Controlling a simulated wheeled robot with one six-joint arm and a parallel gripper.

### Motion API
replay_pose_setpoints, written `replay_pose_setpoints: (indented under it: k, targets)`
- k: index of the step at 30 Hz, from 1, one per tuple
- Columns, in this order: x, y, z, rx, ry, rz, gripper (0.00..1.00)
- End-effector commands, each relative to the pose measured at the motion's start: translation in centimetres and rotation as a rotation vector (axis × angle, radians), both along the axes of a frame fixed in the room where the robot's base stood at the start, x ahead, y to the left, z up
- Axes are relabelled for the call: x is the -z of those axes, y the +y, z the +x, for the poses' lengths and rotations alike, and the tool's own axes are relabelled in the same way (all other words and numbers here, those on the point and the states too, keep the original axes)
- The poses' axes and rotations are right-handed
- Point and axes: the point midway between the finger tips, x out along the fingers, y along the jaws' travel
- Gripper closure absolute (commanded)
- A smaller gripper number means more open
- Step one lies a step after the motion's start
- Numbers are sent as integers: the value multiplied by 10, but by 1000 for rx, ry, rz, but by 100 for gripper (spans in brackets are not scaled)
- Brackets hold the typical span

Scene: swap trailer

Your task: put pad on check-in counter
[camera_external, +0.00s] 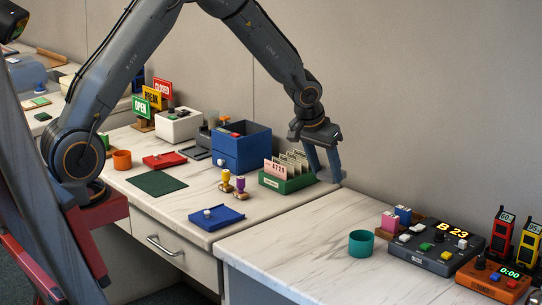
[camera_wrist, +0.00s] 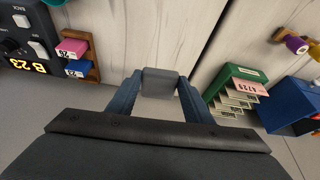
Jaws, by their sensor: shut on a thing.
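My gripper (camera_external: 328,168) points down over the back of the counters, right of the green card box, near the seam between the two counter tops. In the wrist view a small grey block (camera_wrist: 160,83) sits between its fingertips, and the gripper is shut on it. Whether this block is the pad I cannot tell. In the external view the fingers hide the block. The right counter (camera_external: 300,245) has a bare front area. Which one is the check-in counter is not marked.
The green card box (camera_external: 287,180) stands close left of my gripper, with a blue drawer box (camera_external: 241,147) behind it. Two stamps (camera_external: 232,184) and a dark green mat (camera_external: 157,183) are further left. On the right counter stand a teal cup (camera_external: 361,243) and a queue display (camera_external: 436,246).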

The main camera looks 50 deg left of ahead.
Motion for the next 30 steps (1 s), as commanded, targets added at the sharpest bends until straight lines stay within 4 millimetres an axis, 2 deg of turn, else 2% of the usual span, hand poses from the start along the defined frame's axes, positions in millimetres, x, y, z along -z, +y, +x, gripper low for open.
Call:
replay_pose_setpoints:
  k: [1,4,11,18,26,30]
  targets:
    - [-1,-12,-7,26,0,-1,75]
    - [0,-26,-15,59,-1,-2,75]
    - [6,-32,-20,76,0,-1,75]
    - [46,-31,-20,76,2,0,75]
    - [72,-32,-19,75,0,-1,75]
    - [92,-31,-19,76,0,0,75]
